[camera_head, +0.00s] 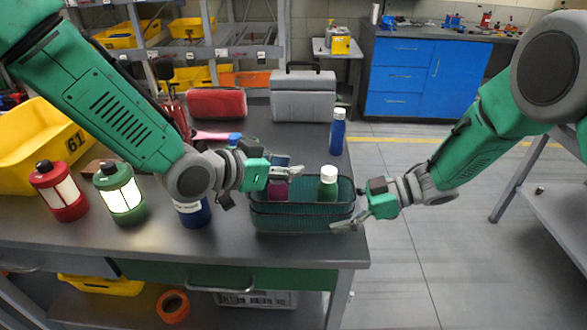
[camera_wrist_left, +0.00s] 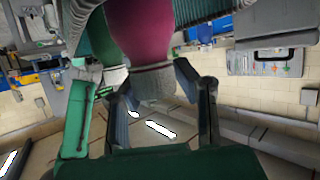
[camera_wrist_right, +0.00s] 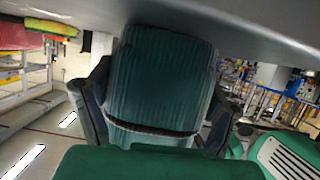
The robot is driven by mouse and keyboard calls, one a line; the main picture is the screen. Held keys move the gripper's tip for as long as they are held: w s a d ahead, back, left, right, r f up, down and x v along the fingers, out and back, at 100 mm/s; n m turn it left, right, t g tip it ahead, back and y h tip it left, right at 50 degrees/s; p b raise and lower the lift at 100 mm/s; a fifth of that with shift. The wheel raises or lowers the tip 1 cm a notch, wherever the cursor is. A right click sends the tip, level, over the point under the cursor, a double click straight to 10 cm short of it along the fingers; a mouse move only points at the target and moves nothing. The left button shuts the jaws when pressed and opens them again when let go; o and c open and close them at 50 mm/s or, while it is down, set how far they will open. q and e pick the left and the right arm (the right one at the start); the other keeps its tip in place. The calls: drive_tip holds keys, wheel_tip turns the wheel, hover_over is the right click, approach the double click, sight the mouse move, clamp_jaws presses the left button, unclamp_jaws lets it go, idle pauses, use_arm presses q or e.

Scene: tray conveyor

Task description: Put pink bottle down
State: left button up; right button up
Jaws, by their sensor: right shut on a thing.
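The pink bottle (camera_head: 278,190) stands in the left part of the green mesh basket (camera_head: 300,222), its top hidden by my left gripper (camera_head: 282,165). In the left wrist view the pink bottle (camera_wrist_left: 145,30) and its grey cap lie between the fingers of my left gripper (camera_wrist_left: 158,95). The fingers are spread, with a gap beside the cap. A green bottle (camera_head: 328,186) with a white cap stands in the basket's right part. My right gripper (camera_head: 362,208) is shut on the basket's right end. The ribbed basket wall (camera_wrist_right: 160,80) fills the right wrist view between its fingers.
A blue bottle (camera_head: 337,132) stands behind the basket. A red case (camera_head: 216,102) and a grey case (camera_head: 303,96) sit at the back. The table's right edge is close.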

use_arm(q)
drive_tip(key=v, duration=1)
drive_tip(key=shift+a, duration=0.15)
use_arm(e)
drive_tip(key=shift+s+f, duration=0.2)
drive_tip(key=shift+f, duration=0.1)
use_arm(q)
drive_tip(key=shift+r, duration=0.1)
